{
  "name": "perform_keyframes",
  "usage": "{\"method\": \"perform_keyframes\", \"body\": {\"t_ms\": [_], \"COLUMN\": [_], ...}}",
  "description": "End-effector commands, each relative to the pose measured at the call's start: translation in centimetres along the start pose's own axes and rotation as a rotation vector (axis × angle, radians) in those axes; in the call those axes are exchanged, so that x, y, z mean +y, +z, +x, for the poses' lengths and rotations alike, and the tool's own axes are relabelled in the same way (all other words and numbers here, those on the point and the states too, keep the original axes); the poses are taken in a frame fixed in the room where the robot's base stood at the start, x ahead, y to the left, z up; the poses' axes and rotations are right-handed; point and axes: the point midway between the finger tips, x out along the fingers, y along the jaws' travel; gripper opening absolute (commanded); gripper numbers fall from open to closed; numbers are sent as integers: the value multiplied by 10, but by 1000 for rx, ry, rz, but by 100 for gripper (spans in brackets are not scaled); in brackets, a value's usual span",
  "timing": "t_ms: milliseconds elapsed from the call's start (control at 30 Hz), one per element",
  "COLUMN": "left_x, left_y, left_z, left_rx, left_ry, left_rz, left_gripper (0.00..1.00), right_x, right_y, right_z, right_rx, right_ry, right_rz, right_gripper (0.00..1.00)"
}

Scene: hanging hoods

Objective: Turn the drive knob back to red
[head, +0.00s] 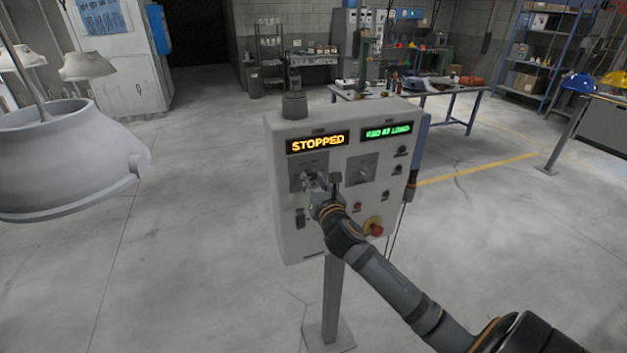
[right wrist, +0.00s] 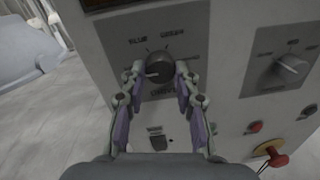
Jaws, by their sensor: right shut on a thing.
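The control box (head: 290,228) stands on a post. The dark round drive knob (right wrist: 159,66) sits on a grey plate on its left side, with labels above that look like BLUE and GREEN. A pale pointer mark on the knob faces left. My right gripper (right wrist: 158,74) is shut on this knob, one finger on each side. In the head view my right gripper (head: 313,185) hides most of the knob. The amber display (head: 318,143) reads STOPPED. My left gripper is not in view.
A second knob (right wrist: 291,66) sits to the right, with a green display (head: 387,131) above it. A red emergency button (head: 375,228) and small buttons are lower right. Pale hoods (head: 60,165) hang at the left. The floor around the post is clear.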

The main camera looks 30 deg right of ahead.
Motion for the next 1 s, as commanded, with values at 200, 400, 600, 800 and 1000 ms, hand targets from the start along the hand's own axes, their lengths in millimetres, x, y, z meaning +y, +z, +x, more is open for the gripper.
{"method": "perform_keyframes", "body": {"t_ms": [200,400,600,800,1000], "left_x": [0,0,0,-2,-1], "left_y": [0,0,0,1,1], "left_z": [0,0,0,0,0], "left_rx": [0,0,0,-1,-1], "left_ry": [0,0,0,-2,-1], "left_rz": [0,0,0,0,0], "left_gripper": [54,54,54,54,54], "right_x": [-1,-1,-1,-1,-1], "right_y": [-3,-3,-2,-1,-3], "right_z": [0,0,0,-4,-42], "right_rx": [6,5,3,2,6], "right_ry": [-3,-3,-2,-1,1], "right_rz": [-1,0,0,-3,-9], "right_gripper": [0,45,53,53,53]}}
